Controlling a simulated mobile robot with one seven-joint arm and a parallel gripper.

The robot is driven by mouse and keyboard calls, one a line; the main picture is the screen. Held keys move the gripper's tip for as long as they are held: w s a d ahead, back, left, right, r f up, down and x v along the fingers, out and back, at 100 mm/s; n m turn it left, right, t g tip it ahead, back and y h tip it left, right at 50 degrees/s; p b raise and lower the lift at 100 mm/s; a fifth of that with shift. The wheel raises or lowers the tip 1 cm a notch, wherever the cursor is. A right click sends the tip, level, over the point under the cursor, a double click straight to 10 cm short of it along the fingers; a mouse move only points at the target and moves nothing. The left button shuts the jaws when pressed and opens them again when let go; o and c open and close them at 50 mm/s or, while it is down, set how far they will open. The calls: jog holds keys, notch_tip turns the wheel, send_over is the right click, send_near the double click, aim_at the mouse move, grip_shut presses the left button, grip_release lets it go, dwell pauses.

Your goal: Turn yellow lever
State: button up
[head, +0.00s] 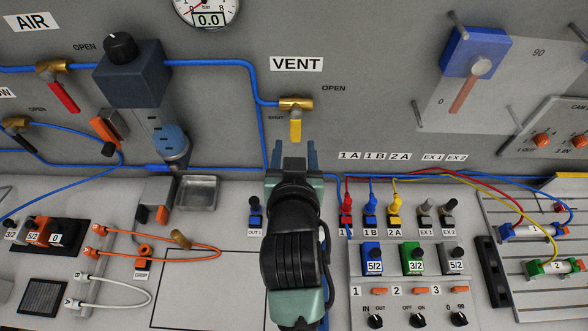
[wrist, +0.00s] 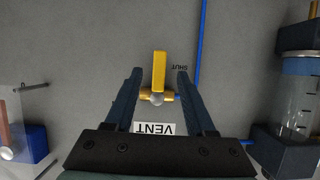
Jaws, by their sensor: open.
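The yellow lever (head: 295,130) hangs straight down from a brass valve (head: 296,104) under the VENT label on the grey panel. In the wrist view, which is upside down, the yellow lever (wrist: 160,70) points up from the valve (wrist: 157,97), towards the SHUT side. My gripper (head: 294,147) is just below the lever in the head view. In the wrist view its two fingers (wrist: 159,72) are spread open, one on each side of the lever, with gaps on both sides. I cannot tell how far the fingertips are from the panel.
A blue tube (head: 215,62) runs to the valve and down the panel beside it. A dark regulator with a clear bowl (head: 160,135) stands to the left. A blue block with an orange lever (head: 475,50) is at upper right. Coloured plugs (head: 371,212) line the bench at right.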

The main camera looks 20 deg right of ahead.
jog(key=b+v, duration=0.1)
jog(key=v, duration=0.5)
jog(key=shift+s, duration=0.25)
jog(key=shift+r, duration=0.15)
jog(key=w+a+r+t, duration=0.1)
jog(key=w+r+t, duration=0.1)
jog(key=r, duration=0.5)
jog(key=w+a+r+n+t+y, duration=0.1)
jog(key=r+t, duration=0.2)
jog(key=r, duration=0.4)
jog(key=w+a+r+t, duration=0.2)
jog(key=r, duration=0.6)
jog(key=s+a+r+n+t+y, duration=0.1)
jog(key=s+a+r+t, duration=0.1)
jog(key=r, duration=0.9)
jog(key=s+a+r+n+t+y, duration=0.1)
jog(key=s+r+t, duration=0.4)
jog(key=r, duration=0.6)
jog(key=shift+s+a+y, duration=0.25)
jog(key=shift+a+y, duration=0.15)
jog(key=shift+a, duration=0.05)
